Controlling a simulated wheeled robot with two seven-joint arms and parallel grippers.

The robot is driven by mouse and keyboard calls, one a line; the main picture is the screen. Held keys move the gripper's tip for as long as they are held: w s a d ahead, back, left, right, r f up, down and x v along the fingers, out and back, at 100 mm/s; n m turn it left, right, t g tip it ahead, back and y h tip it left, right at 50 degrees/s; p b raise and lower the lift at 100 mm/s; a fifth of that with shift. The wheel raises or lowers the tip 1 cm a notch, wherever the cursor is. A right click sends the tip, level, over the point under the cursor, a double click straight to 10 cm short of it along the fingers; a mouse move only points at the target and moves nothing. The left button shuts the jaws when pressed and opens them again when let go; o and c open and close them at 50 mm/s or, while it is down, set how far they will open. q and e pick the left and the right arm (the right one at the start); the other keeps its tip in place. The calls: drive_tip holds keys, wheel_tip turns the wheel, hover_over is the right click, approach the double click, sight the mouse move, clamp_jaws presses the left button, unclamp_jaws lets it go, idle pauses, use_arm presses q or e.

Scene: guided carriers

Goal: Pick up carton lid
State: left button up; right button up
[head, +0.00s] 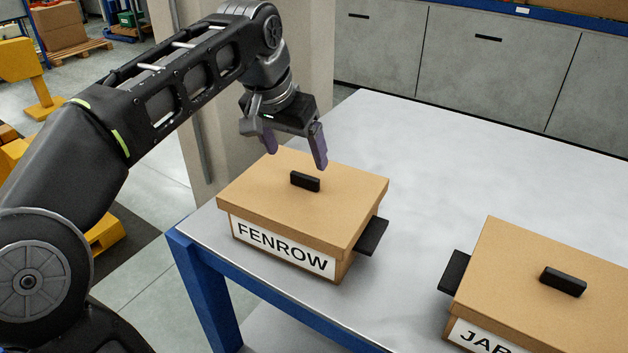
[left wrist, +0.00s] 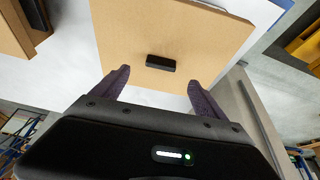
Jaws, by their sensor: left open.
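A closed brown carton (head: 285,246) labelled FENROW stands on the table. Its flat brown lid (head: 340,192) has a small black handle (head: 305,181) in the middle. My left gripper (head: 295,155) is open and empty above the far part of this lid, a little behind the handle. In the left wrist view the lid (left wrist: 175,35) fills the upper middle, and its black handle (left wrist: 160,63) lies ahead of and between the open purple fingertips (left wrist: 160,80), apart from them. A second carton (head: 475,338), labelled JAB and cut off by the frame, has its own lid (head: 520,255) with a black handle (head: 563,281). My right gripper is not in view.
The pale table (head: 420,150) has a blue frame (head: 260,290) and free room behind and between the cartons. A black side tab (head: 371,237) sticks out from the FENROW carton toward another tab (head: 455,271) on the second carton. Grey cabinets (head: 480,70) stand behind.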

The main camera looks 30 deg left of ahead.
sight(304, 175)
use_arm(q)
drive_tip(key=shift+s, duration=0.1)
drive_tip(key=shift+x, duration=1.3)
drive_tip(key=p+x, duration=0.1)
drive_tip(key=x, duration=0.4)
drive_tip(key=shift+w+a+f, duration=0.1)
drive_tip(key=shift+w, duration=0.15)
drive_tip(key=shift+c, duration=0.4)
drive_tip(key=c, duration=1.5)
